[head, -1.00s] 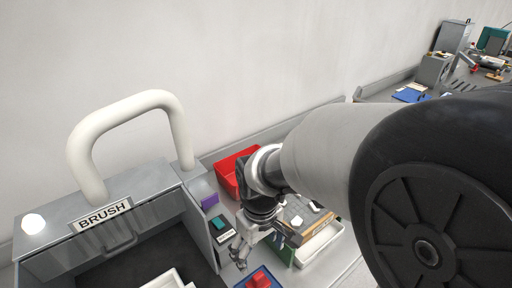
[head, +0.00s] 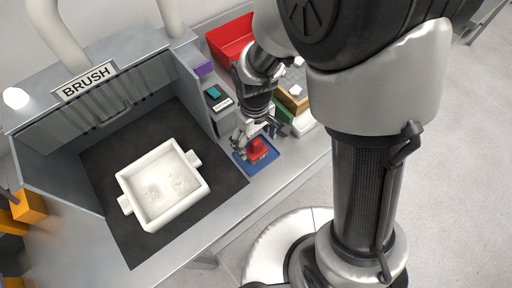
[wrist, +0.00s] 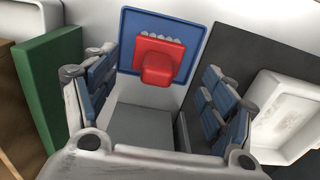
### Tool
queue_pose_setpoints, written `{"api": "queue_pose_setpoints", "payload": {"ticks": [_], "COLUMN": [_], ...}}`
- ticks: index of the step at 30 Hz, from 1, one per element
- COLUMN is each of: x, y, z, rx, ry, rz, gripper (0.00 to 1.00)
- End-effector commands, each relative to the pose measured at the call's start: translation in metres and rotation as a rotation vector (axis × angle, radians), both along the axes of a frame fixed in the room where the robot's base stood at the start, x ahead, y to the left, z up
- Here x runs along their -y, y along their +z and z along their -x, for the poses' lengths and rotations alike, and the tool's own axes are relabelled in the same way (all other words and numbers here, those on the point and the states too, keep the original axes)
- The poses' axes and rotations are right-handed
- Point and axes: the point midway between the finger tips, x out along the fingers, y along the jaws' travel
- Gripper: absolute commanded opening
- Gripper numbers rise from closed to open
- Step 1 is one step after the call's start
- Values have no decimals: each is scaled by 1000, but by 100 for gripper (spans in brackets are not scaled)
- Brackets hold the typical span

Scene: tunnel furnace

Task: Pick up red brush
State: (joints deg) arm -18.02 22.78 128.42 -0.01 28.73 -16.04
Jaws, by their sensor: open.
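The red brush (head: 257,148) lies on a blue tray (head: 268,163) on the bench, right of the dark mat. My gripper (head: 258,130) is just behind the brush in the head view, pointing down. In the wrist view, the red brush (wrist: 159,60) shows its handle block and a row of pale bristles, on the blue tray (wrist: 190,32). My open gripper (wrist: 158,105) has its blue-padded fingers spread to either side, with nothing between them. The brush lies ahead of the fingers, apart from them.
A white box-shaped tray (head: 148,215) stands on the dark mat (head: 215,170) under the BRUSH sign (head: 86,80). A red bin (head: 232,40) stands behind my gripper. A green block (wrist: 48,85) is close to the left finger in the wrist view.

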Motion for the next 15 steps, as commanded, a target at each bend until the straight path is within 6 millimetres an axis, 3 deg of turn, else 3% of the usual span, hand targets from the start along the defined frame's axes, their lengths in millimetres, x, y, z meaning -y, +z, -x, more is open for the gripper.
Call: {"api": "queue_pose_setpoints", "payload": {"ticks": [9,15], "x": [4,4], "y": [-46,-50], "z": [0,-1], "rx": [-4,-1], "ry": [0,0], "rz": [1,1], "gripper": [77,77]}}
